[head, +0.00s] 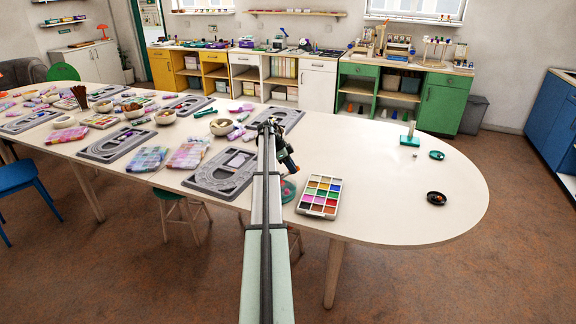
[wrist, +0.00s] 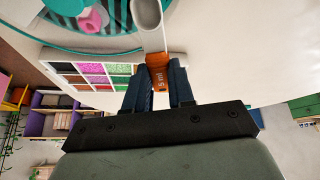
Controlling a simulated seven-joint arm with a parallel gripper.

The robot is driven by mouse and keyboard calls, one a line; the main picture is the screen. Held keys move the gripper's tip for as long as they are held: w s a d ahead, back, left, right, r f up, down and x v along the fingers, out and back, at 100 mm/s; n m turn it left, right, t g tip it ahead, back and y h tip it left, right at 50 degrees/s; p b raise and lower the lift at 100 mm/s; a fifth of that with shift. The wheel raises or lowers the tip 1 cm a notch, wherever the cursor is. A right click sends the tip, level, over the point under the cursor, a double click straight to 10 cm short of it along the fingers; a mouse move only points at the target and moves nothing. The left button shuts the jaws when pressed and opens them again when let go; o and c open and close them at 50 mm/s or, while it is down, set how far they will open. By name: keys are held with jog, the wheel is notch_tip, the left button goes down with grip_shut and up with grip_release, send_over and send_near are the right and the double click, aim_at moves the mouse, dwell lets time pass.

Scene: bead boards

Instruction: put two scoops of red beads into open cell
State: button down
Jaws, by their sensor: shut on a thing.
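My gripper (head: 288,168) is shut on the orange handle of a scoop (wrist: 158,74), marked 5 ml. In the wrist view the scoop's pale bowl (wrist: 147,12) points away from the fingers; what it holds cannot be made out. A white bead box (head: 316,213) with several coloured cells lies on the table to the right of my gripper in the head view. It also shows in the wrist view (wrist: 134,60), left of the scoop, with pink, green and dark red cells. I cannot tell which cell is the open one.
A teal round dish (head: 283,199) with something pink lies beside the box, partly behind my arm. Grey bead boards (head: 190,181) and bowls (head: 221,127) crowd the left.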

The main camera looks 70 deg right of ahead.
jog(key=s+t, duration=0.1)
jog(key=d+f+t+y, duration=0.1)
jog(key=t, duration=0.1)
jog(key=shift+s+f, duration=0.2)
jog(key=shift+s, duration=0.2)
jog(key=shift+s+r+t+y, duration=0.1)
jog(key=shift+r+t+y, duration=0.5)
jog(key=shift+r+t, duration=0.3)
jog(key=shift+r, duration=0.1)
jog(key=s+a+r+m+g, duration=0.1)
jog(key=s+a, duration=0.1)
jog(key=s, duration=0.8)
jog(key=s+a+r+m, duration=0.1)
jog(key=s, duration=0.8)
jog(key=s+a+m+g, duration=0.1)
jog(key=s+a, duration=0.5)
jog(key=shift+w+a+f+m+g, duration=0.15)
jog(key=shift+w+f+g, duration=0.3)
jog(key=shift+f+g, duration=0.3)
jog(key=shift+w+f+m+g, duration=0.1)
jog(key=shift+w+f+g, duration=0.4)
jog(key=shift+f, duration=0.3)
jog(key=shift+w+a+f+m+g, duration=0.15)
jog(key=shift+w+f+g, duration=0.3)
jog(key=shift+f+g, duration=0.3)
